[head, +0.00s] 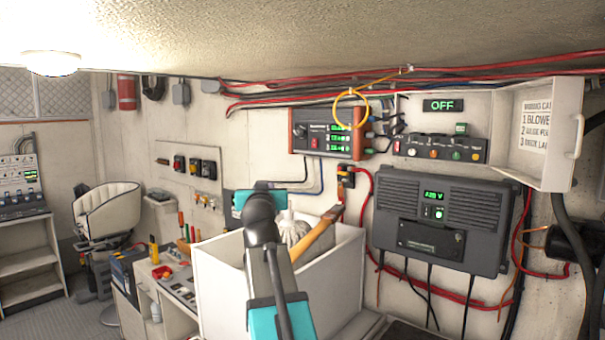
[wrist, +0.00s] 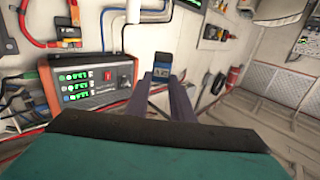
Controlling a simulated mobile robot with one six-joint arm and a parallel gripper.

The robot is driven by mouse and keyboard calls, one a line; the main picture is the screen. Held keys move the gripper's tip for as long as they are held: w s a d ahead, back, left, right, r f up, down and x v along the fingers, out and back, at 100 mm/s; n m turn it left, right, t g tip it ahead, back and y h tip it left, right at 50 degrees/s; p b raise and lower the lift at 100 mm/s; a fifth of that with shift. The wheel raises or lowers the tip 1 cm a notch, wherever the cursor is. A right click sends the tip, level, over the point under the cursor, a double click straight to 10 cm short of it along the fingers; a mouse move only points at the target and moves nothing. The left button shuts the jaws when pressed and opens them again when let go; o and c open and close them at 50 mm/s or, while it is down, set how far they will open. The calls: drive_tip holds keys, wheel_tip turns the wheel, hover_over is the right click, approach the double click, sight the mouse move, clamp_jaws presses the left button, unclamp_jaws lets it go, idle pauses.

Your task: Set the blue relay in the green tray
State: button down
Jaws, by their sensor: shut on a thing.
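In the wrist view, my gripper (wrist: 163,98) has its two dark fingers closed around a small blue relay (wrist: 161,72) with a darker end. The relay is held clear of the wall behind it. In the head view, my teal and dark arm rises in front of the white bin and hides the fingers and the relay. I cannot make out a green tray in either view.
A white open bin (head: 222,285) holds a wooden-handled tool (head: 318,234) and a rope bundle (head: 291,230). An orange-ended charger (head: 327,134) and a dark inverter (head: 441,222) hang on the wall. A cluttered bench (head: 178,290) stands left of the bin.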

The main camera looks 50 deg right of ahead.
drive_tip(key=w+a+f+n+t+y+b, duration=0.1)
drive_tip(key=w+a+f+y, duration=0.1)
drive_tip(key=w+a+f, duration=0.3)
drive_tip(key=w+a+f+n+t+y+b, duration=0.1)
drive_tip(key=w+a+f+n+y, duration=0.2)
drive_tip(key=a, duration=0.5)
drive_tip(key=w+a+f+t+y+b, duration=0.1)
drive_tip(key=w+a+f+t, duration=0.1)
drive_tip(key=w+a+f, duration=0.3)
drive_tip(key=w+a+f+n+y, duration=0.1)
drive_tip(key=a+f, duration=0.3)
drive_tip(key=a, duration=0.4)
drive_tip(key=a+f+n+y+b, duration=0.1)
drive_tip(key=a+f+n+y, duration=0.1)
drive_tip(key=a, duration=0.6)
drive_tip(key=w+a+f+n+y+b, duration=0.1)
drive_tip(key=a+f+y, duration=0.2)
drive_tip(key=a+f, duration=0.4)
drive_tip(key=shift+w+a+t, duration=0.3)
drive_tip(key=shift+a, duration=0.65)
